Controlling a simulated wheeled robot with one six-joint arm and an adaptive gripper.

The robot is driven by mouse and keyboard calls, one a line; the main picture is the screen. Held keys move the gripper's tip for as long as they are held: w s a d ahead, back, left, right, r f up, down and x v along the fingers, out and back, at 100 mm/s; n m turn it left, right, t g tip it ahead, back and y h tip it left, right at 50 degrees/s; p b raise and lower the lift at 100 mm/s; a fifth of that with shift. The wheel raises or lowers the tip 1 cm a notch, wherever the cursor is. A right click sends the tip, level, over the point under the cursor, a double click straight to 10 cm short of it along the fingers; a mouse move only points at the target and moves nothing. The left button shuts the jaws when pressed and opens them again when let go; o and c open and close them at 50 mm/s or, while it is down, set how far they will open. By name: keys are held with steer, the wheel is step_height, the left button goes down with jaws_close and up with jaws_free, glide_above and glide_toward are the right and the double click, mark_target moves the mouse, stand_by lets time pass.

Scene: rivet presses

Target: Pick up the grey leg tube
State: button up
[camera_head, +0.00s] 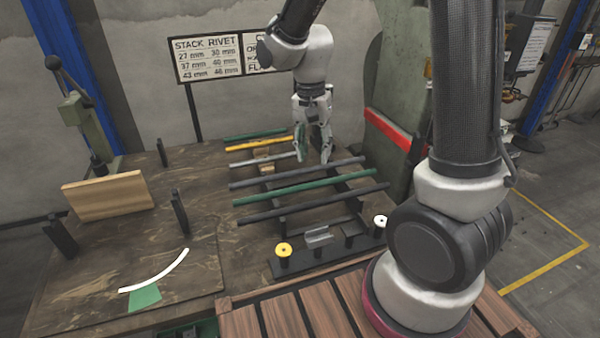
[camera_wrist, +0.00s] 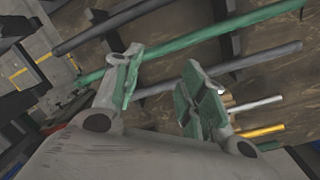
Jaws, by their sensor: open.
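The grey leg tube (camera_head: 262,180) is a long slate-grey bar lying across the dark rack, between a short silver bar and a long green tube. In the wrist view the grey tube (camera_wrist: 262,57) slants across and passes between my two fingers. My gripper (camera_head: 314,158) is open, pointing down at the right half of the tubes, with nothing held. In the wrist view my gripper (camera_wrist: 163,90) shows green pads well apart. The left finger overlaps the green tube in that picture, and the right finger lies on the silver bar's side. I cannot tell the exact height.
Nearby lie the green tube (camera_head: 305,187), a dark tube (camera_head: 313,204), the silver bar (camera_head: 258,161), a yellow bar (camera_head: 250,146) and another green bar (camera_head: 250,135). A stand with yellow (camera_head: 284,250) and white spools is in front. A wooden block (camera_head: 108,196) stands left.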

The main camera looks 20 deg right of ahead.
mark_target(301, 172)
steer(key=w+m, duration=0.1)
steer(key=m, duration=0.1)
steer(key=w+a+m, duration=0.1)
steer(key=w+m, duration=0.1)
steer(key=m, duration=0.1)
steer(key=w+m+t, duration=0.1)
steer(key=m, duration=0.2)
steer(key=shift+w+a+f, duration=0.2)
steer(key=shift+w+a, duration=0.15)
steer(key=shift+w+m, duration=0.15)
steer(key=shift+m, duration=0.85)
steer(key=shift+f, duration=0.35)
step_height(301, 172, down, 7)
steer(key=shift+f, duration=0.1)
jaws_close()
